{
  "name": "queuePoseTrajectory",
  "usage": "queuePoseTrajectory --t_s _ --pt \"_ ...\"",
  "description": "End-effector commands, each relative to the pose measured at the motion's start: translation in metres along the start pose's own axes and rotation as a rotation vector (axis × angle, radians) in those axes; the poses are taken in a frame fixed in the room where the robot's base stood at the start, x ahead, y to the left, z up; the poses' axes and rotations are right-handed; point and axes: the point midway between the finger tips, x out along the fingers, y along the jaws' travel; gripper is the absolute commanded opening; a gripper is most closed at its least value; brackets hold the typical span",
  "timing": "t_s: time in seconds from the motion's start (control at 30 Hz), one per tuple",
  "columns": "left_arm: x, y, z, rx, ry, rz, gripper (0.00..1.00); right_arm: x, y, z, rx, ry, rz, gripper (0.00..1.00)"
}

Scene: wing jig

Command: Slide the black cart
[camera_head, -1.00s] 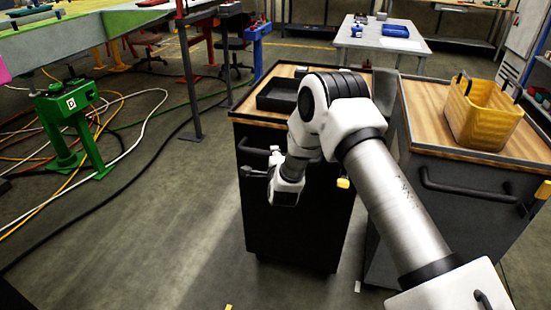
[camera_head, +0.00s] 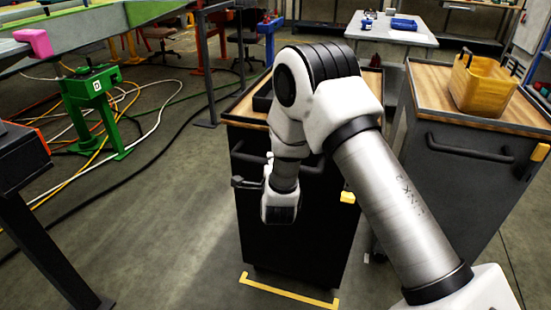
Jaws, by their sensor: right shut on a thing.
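The black cart (camera_head: 295,245) stands upright in front of me, with a wooden top and a dark bar handle across its upper front. My right gripper (camera_head: 246,183) is at the left part of this handle and shut on it. My right arm comes in from the lower right and hides much of the cart's top and front. My left gripper is not in view.
A grey cart (camera_head: 440,190) with a yellow bin (camera_head: 484,84) stands to the right, across a gap. A yellow floor mark (camera_head: 290,292) lies at the black cart's foot. A green stand (camera_head: 97,100), cables and a dark stand (camera_head: 30,215) are left.

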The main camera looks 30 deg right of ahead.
Motion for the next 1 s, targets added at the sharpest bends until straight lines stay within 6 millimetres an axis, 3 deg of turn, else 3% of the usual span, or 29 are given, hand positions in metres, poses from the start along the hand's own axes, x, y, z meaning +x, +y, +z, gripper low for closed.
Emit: queuePoseTrajectory --t_s 0.2,0.6,0.63,0.7,1.0 --pt "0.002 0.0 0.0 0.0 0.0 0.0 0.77 -0.013 0.004 0.005 0.001 0.002 0.004 0.0" --pt "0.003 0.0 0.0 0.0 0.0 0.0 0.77 -0.017 0.007 0.006 -0.002 0.0 0.009 0.0" --pt "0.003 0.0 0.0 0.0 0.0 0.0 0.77 -0.017 0.007 0.006 -0.002 0.0 0.01 0.3" --pt "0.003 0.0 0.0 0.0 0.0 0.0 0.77 -0.017 0.007 0.006 -0.003 0.0 0.01 0.5" --pt "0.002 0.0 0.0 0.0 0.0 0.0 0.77 -0.017 0.004 0.006 0.0 0.0 0.003 0.5"
